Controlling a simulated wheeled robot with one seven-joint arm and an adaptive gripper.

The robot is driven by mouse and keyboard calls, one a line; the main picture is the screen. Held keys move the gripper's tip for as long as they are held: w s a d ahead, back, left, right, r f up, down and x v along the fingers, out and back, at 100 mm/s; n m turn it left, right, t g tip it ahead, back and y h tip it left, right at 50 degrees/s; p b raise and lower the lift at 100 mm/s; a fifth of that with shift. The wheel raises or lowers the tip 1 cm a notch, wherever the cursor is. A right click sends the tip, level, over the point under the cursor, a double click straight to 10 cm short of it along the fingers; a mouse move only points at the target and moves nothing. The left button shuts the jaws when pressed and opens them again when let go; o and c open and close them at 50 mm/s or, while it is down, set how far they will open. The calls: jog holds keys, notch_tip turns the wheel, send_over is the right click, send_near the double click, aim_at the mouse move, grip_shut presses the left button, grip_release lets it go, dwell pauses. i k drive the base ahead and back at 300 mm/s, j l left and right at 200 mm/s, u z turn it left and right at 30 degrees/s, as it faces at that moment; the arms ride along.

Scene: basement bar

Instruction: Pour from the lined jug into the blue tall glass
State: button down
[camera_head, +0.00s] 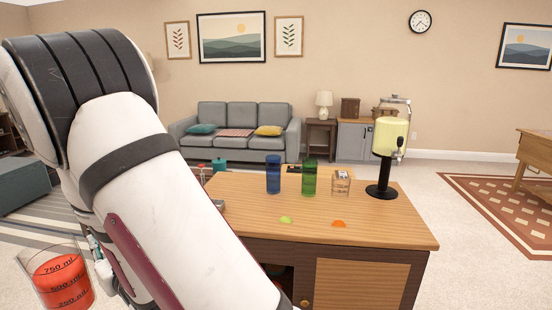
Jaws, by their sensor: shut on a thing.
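The lined jug (62,282) is at the lower left, clear, with red liquid and black marks reading 750, 500 and 250 ml. It looks slightly tilted and is held off the bar top, to its left. My gripper (98,262) is shut on the jug at its right side; my arm hides most of the gripper. The blue tall glass (273,175) stands upright on the wooden bar top (385,225), well right of the jug. I cannot see into it.
A green tall glass (309,178) stands close right of the blue one, then a small clear glass (341,182). A drink dispenser (386,140) stands further right. Lime (286,220) and orange (339,223) slices lie in front. The bar's right front is clear.

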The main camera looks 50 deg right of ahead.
aim_at(274, 162)
jog(key=i+j+z, duration=0.65)
jog(key=j+z, duration=0.3)
